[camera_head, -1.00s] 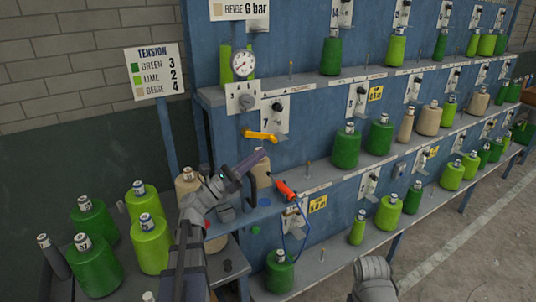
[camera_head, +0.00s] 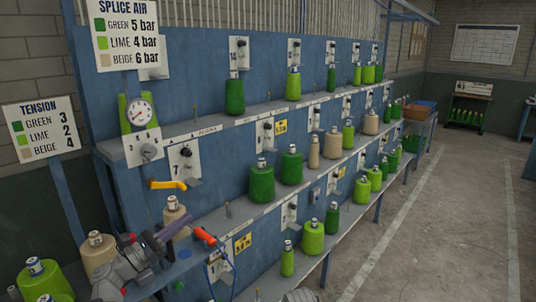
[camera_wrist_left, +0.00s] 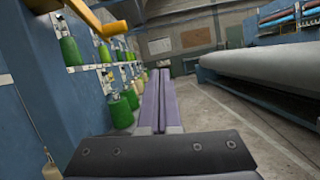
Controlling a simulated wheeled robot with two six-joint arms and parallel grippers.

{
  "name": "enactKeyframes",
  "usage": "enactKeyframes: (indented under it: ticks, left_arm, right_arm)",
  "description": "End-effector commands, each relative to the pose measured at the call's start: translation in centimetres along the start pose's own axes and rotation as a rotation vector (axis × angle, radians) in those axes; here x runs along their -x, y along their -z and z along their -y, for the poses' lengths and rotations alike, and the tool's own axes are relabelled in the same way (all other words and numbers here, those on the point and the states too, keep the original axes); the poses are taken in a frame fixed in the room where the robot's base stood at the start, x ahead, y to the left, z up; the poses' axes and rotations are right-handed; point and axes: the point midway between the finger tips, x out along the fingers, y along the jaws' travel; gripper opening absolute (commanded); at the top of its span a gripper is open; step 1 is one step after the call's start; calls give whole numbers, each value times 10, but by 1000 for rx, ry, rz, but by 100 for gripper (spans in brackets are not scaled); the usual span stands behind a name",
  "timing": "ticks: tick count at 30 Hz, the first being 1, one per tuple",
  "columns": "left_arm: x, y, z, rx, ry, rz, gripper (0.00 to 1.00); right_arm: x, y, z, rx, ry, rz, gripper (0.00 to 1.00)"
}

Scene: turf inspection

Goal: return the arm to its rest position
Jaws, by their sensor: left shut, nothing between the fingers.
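My left gripper (camera_head: 172,228) is at the lower left of the head view, in front of the blue creel rack (camera_head: 215,152). Its fingers point up and to the right, close to the orange-red tool (camera_head: 204,236) on a blue hose. In the left wrist view the two long fingers (camera_wrist_left: 160,100) lie side by side, shut, with nothing between them. They point along the front of the rack. My right gripper cannot be made out; only a small grey part of my body shows at the bottom edge of the head view.
Green, lime and beige yarn cones stand on the rack's shelves. A yellow-orange handle (camera_head: 167,184) juts out near the left arm. Lime (camera_head: 45,282) and beige (camera_head: 98,256) cones stand at lower left. A large grey roll (camera_wrist_left: 265,75) lies across the aisle. The floor (camera_head: 440,220) at right is clear.

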Motion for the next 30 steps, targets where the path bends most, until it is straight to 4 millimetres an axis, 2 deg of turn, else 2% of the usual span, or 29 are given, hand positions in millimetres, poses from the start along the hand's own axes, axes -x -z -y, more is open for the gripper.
enactKeyframes:
  ticks: [1, 3, 5, 7, 9, 11, 12, 15, 18, 21, 27, 30]
  left_arm:
    - [-15, 17, 25, -54, 68, -58, 0]
    - [-32, 44, 60, -153, 175, -149, 0]
    - [-43, 69, 92, -249, 283, -224, 0]
    - [-50, 99, 133, -373, 431, -308, 0]
    - [-52, 129, 175, -509, 602, -383, 0]
    - [-47, 153, 208, -630, 760, -435, 0]
    - [-41, 167, 228, -709, 870, -462, 0]
    - [-21, 198, 271, -906, 1152, -505, 0]
    - [5, 220, 301, -1093, 1447, -515, 0]
    - [31, 233, 317, -1256, 1733, -498, 0]
    - [65, 238, 323, -1469, 2182, -431, 0]
    - [72, 236, 320, -1519, 2312, -407, 0]
  right_arm:
    - [0, 0, 0, 0, 0, 0, 67]
    - [0, 0, 0, 0, 0, 0, 67]
    - [0, 0, 0, 0, 0, 0, 67]
    - [0, 0, 0, 0, 0, 0, 67]
    - [0, 0, 0, 0, 0, 0, 67]
    - [0, 0, 0, 0, 0, 0, 67]
    - [0, 0, 0, 0, 0, 0, 67]
    - [0, 0, 0, 0, 0, 0, 67]
    - [0, 0, 0, 0, 0, 0, 67]
    - [0, 0, 0, 0, 0, 0, 67]
    - [0, 0, 0, 0, 0, 0, 67]
    - [0, 0, 0, 0, 0, 0, 67]
